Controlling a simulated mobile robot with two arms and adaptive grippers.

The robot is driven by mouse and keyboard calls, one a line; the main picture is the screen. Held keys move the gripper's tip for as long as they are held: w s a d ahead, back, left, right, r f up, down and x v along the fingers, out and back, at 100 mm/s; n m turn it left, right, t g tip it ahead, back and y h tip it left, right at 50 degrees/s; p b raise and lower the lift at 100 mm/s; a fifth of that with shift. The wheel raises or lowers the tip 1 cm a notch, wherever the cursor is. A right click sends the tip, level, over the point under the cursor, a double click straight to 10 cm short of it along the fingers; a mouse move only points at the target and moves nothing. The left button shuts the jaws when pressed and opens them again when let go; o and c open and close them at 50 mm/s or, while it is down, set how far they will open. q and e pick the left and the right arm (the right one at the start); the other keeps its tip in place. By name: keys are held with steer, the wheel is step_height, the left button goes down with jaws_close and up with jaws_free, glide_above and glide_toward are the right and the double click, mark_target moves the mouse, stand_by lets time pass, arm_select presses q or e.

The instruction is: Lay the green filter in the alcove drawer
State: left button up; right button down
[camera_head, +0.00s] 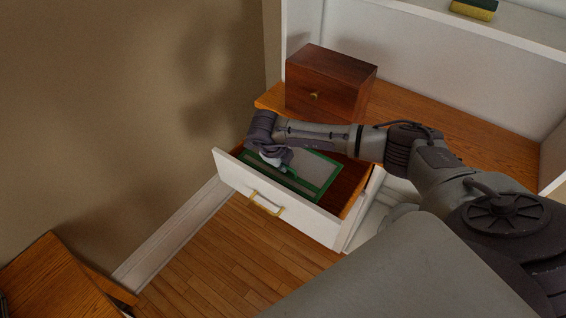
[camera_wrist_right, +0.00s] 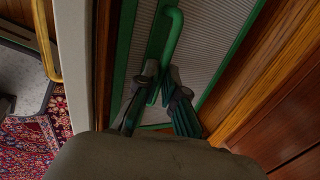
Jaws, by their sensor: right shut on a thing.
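The green filter (camera_head: 326,166) is a flat grey ribbed panel with a green frame. It lies within the outline of the open alcove drawer (camera_head: 240,179), which has a white front and brass pull; I cannot tell whether it rests on the drawer's bottom. My right gripper (camera_head: 283,168) reaches over the drawer and is shut on the filter's green handle. In the right wrist view the fingers (camera_wrist_right: 160,95) close around that handle, with the filter (camera_wrist_right: 213,40) beneath and the drawer's white edge (camera_wrist_right: 76,45) at left. My left gripper is not in view.
A dark wooden box (camera_head: 345,84) with a small knob stands on the wooden counter (camera_head: 440,119) above the drawer. A yellow and green sponge (camera_head: 474,9) sits on the white shelf. A wooden piece of furniture (camera_head: 55,280) stands at lower left. The floor before the drawer is clear.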

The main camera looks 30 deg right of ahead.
steer(key=shift+f+b, duration=3.2)
steer(key=shift+f, duration=0.85)
steer(key=c, duration=1.2)
jaws_free()
steer(key=v, duration=1.2)
steer(key=shift+s, duration=0.1)
